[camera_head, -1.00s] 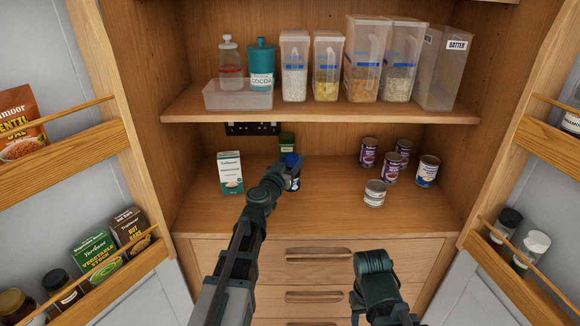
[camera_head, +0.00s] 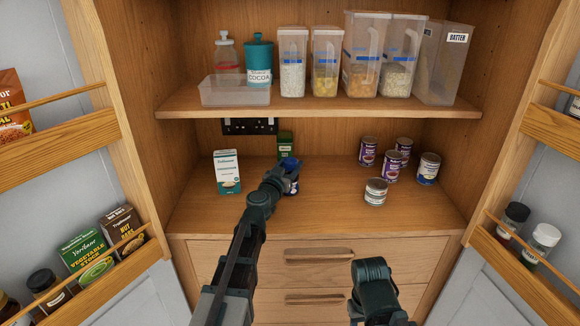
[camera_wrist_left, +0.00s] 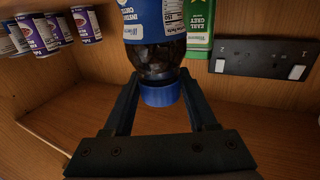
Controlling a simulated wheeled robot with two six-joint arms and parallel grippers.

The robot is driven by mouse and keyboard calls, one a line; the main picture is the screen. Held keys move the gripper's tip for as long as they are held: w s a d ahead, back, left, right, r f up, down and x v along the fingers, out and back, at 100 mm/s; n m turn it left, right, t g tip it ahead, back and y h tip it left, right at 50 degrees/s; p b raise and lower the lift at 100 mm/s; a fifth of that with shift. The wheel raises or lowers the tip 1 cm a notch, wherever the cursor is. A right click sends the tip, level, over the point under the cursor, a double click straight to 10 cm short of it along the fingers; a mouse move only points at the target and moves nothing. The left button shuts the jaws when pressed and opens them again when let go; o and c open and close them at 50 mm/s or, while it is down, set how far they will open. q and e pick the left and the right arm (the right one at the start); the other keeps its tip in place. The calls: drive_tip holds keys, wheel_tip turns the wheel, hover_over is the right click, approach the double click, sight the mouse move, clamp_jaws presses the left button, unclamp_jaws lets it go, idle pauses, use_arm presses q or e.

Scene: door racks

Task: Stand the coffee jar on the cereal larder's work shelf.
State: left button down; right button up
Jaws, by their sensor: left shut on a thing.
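The coffee jar (camera_head: 293,186) has a blue lid and blue label over dark contents. My left gripper (camera_head: 288,172) is shut on it, over the wooden work shelf (camera_head: 320,215). In the left wrist view the jar (camera_wrist_left: 155,20) appears lid-down, and that view looks inverted, with the cans at its top. The fingers (camera_wrist_left: 160,88) lie on either side of the jar near its lid. In the head view my arm covers much of the jar, so I cannot tell whether its base touches the shelf.
A white carton (camera_head: 227,172) stands left of the jar, and a green box (camera_head: 285,146) behind it. Several cans stand right, the nearest being a pale one (camera_head: 376,191). An upper shelf (camera_head: 320,107) with containers overhangs the back. Shelf room is clear between jar and cans.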

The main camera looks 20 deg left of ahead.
use_arm(q)
drive_tip(key=shift+c, duration=1)
unclamp_jaws()
drive_tip(key=shift+r, duration=0.15)
drive_tip(key=s+a, duration=0.1)
drive_tip(key=s, duration=1.1)
drive_tip(key=shift+a, duration=0.15)
